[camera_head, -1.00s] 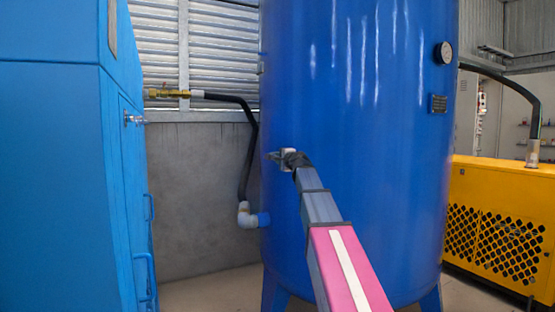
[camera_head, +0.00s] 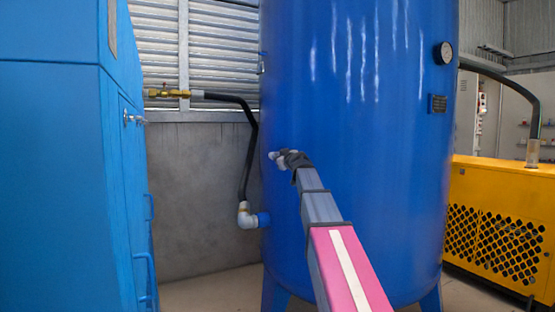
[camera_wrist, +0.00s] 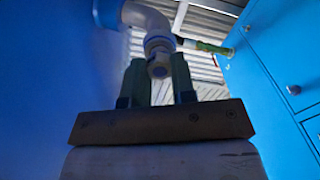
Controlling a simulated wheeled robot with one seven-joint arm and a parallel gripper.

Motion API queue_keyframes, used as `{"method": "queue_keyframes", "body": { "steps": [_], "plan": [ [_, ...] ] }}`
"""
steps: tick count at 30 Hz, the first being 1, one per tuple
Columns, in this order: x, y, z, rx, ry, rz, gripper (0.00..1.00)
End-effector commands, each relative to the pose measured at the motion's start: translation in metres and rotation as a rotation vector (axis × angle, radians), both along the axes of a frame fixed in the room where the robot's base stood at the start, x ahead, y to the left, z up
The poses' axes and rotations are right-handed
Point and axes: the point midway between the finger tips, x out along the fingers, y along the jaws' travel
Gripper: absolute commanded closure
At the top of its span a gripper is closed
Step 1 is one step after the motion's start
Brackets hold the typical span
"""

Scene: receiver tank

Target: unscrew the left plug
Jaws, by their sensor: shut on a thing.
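The left plug (camera_wrist: 158,68) is a pale, rounded piece between the two fingers of my gripper (camera_wrist: 157,82) in the wrist view. The fingers are shut on its sides. Just beyond it is a white elbow pipe (camera_wrist: 146,16) with a blue-ringed collar, curving from a fitting on the blue surface at left. I cannot tell whether any gap lies between plug and collar. In the head view my gripper (camera_head: 281,158) is small, in front of the left side of the blue tank (camera_head: 390,190). The plug cannot be made out there.
A white elbow (camera_head: 246,214) with a black hose (camera_head: 250,150) joins the tank low on its left. The hose runs up to a brass valve (camera_head: 170,93). A blue cabinet (camera_head: 60,180) stands at left and a yellow machine (camera_head: 500,225) at right.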

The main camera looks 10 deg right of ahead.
Motion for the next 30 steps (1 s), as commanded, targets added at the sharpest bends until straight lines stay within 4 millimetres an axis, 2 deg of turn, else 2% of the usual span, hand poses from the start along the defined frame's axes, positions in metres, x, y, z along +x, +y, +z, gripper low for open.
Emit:
{"method": "queue_keyframes", "body": {
  "steps": [22,30],
  "plan": [
    [-0.023,-0.007,0.0,0.005,0.0,-0.001,1.0],
    [-0.047,-0.015,0.0,0.006,-0.001,-0.001,1.0]
  ]
}}
